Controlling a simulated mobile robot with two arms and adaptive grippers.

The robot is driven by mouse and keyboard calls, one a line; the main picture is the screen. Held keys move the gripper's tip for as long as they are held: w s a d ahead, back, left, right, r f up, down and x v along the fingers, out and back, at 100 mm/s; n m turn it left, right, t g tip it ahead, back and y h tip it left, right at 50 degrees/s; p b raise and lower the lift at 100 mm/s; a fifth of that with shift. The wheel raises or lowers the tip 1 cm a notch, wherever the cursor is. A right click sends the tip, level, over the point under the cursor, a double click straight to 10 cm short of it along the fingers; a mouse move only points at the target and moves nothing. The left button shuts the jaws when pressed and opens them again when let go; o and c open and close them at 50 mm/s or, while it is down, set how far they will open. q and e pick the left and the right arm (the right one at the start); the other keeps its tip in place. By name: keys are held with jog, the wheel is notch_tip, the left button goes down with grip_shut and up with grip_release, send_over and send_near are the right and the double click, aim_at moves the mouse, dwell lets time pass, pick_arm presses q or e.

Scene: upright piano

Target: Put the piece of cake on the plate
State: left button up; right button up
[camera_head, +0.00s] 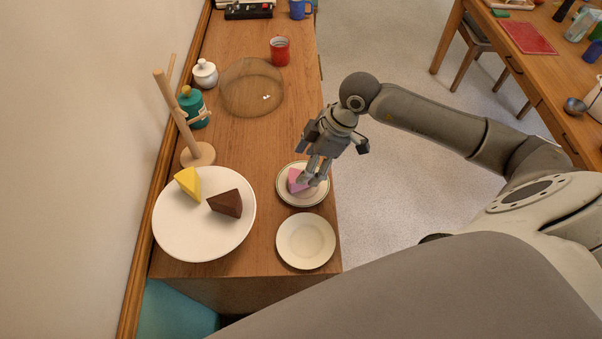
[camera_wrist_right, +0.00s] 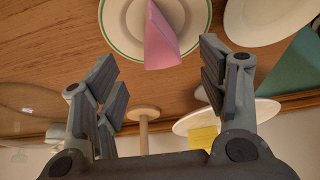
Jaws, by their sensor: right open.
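A pink wedge of cake (camera_head: 296,181) sits on a small green-rimmed plate (camera_head: 317,197) near the right edge of the wooden top. My right gripper (camera_head: 314,178) is over that plate, partly covering the cake. In the right wrist view its jaws (camera_wrist_right: 162,75) are open and empty, with the pink cake (camera_wrist_right: 162,42) ahead of them. An empty cream plate (camera_head: 306,241) lies in front of the green-rimmed one. A large white plate (camera_head: 190,240) at left holds a yellow wedge (camera_head: 187,183) and a brown wedge (camera_head: 226,204). My left gripper is out of view.
A wooden stand (camera_head: 198,154), teal bottle (camera_head: 195,110), white lidded pot (camera_head: 205,73) and transparent dome (camera_head: 251,88) stand farther back. A red mug (camera_head: 280,51) is behind the dome. A teal wedge-like shape (camera_wrist_right: 292,67) in the wrist view is unclear.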

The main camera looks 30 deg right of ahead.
jog(key=b+v, duration=0.1)
jog(key=v, duration=0.5)
